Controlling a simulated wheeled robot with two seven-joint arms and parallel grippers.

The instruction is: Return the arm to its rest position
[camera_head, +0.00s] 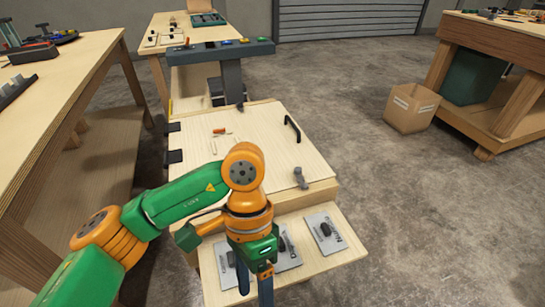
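My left arm, green and orange, comes in from the lower left and reaches over the front of a wooden console. My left gripper (254,284) points down near the console's lower front shelf (340,258). Its two dark fingers are apart and nothing shows between them. The gripper hides part of the light plates with black switches (325,233) on that shelf. Whether it touches them cannot be told. My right gripper is not in view.
The wooden lid (262,130) has a black handle (292,128), with small objects lying on it. A grey panel with coloured buttons (220,51) stands behind. Workbenches stand left and right; a cardboard box (411,107) sits on the floor.

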